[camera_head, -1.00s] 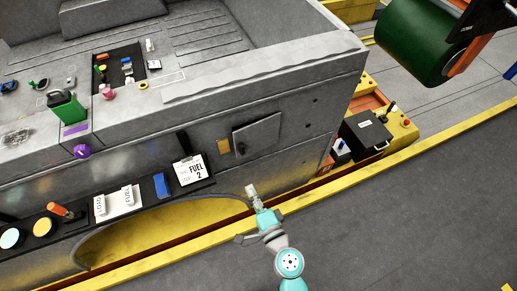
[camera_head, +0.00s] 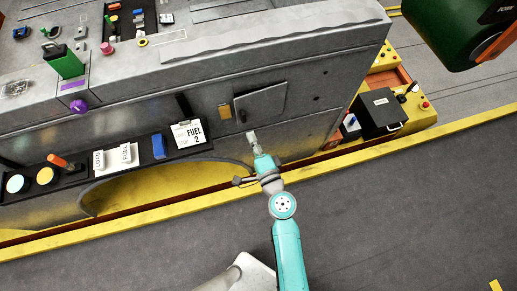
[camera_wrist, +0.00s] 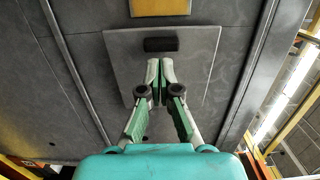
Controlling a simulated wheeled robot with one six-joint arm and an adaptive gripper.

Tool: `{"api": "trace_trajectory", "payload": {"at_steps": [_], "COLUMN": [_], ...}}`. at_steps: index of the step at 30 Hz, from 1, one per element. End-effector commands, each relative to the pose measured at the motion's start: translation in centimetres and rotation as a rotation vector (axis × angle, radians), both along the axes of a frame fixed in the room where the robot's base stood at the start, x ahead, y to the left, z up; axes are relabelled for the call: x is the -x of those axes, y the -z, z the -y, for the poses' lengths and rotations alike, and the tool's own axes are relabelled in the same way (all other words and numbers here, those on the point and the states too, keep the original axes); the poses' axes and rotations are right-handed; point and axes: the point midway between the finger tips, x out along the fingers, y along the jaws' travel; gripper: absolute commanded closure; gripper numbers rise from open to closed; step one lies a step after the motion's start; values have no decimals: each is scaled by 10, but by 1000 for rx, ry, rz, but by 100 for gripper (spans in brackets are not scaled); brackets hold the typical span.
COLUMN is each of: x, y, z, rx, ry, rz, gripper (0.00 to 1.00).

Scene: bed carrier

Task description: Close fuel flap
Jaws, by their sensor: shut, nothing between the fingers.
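The fuel flap (camera_head: 262,104) is a grey, roughly square panel on the side of the grey vehicle body. It has a small dark handle (camera_head: 243,116) near its left edge. The flap looks slightly proud of the body, but I cannot tell how far it stands open. My gripper (camera_head: 252,135) is just below the flap in the head view. In the wrist view, the flap (camera_wrist: 205,50) fills the area ahead, with the dark handle (camera_wrist: 162,45) just beyond my closed, empty fingertips (camera_wrist: 160,62). I cannot tell whether they touch the panel.
A small orange-yellow square (camera_head: 225,111) is left of the flap. A "FUEL 2" clipboard (camera_head: 188,134) and labelled blocks stand on a dark ledge (camera_head: 75,170) to the left. A black box (camera_head: 382,112) stands on the yellow ledge at right. The grey floor (camera_head: 400,220) in front is clear.

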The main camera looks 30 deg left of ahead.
Motion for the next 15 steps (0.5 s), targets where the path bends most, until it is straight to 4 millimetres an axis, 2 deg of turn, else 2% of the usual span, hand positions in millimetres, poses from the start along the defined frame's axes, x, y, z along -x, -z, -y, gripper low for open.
{"api": "trace_trajectory", "payload": {"at_steps": [1, 6, 15], "x": [-5, -18, -27], "y": [-1, 0, 0], "z": [-9, -27, -40], "rx": [-1, 0, 0], "ry": [-2, -1, -1], "rz": [2, 0, 0], "gripper": [100, 100, 100]}}
